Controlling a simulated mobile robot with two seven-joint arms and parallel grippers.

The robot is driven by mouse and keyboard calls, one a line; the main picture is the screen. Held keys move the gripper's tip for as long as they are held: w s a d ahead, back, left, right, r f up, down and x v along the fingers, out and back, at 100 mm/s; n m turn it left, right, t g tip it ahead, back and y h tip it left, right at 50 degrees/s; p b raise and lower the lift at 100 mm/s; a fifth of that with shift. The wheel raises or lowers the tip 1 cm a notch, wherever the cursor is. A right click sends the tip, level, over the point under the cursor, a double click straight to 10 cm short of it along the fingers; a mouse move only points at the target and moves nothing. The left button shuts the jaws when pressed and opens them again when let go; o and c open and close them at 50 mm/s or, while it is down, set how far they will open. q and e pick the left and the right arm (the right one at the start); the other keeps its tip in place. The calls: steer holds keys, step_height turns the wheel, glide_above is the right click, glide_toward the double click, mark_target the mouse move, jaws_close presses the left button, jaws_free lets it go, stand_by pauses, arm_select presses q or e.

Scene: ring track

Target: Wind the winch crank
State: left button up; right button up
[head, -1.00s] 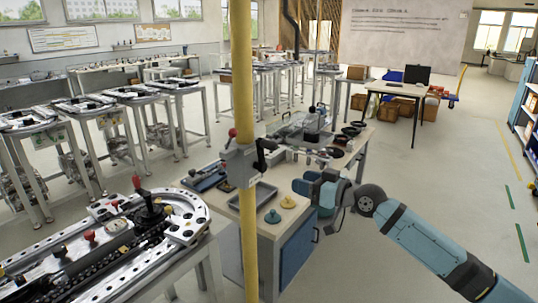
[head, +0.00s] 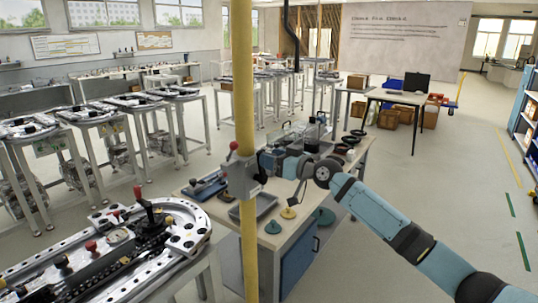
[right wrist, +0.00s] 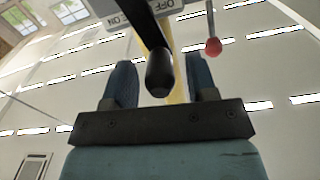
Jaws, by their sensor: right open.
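The grey winch box (head: 243,178) is fixed to an upright yellow post (head: 243,60). A red-knobbed lever (head: 234,146) stands on it. My right gripper (head: 273,162) is open at the right side of the box and hides most of the crank in the head view. In the right wrist view the black crank handle (right wrist: 160,72) shows between the two blue fingers of my gripper (right wrist: 161,80), with space at both sides. The red knob (right wrist: 213,47) and an ON/OFF label (right wrist: 168,8) show there too. My left gripper is not in view.
A workbench (head: 290,235) with a grey tray (head: 262,204), a brass-coloured part (head: 288,213) and green parts stands below my right arm. A ring track table (head: 120,250) is at the lower left. Open floor (head: 420,180) lies to the right.

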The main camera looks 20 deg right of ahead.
steer(key=shift+w+a, duration=0.45)
steer(key=shift+w, duration=0.1)
jaws_close()
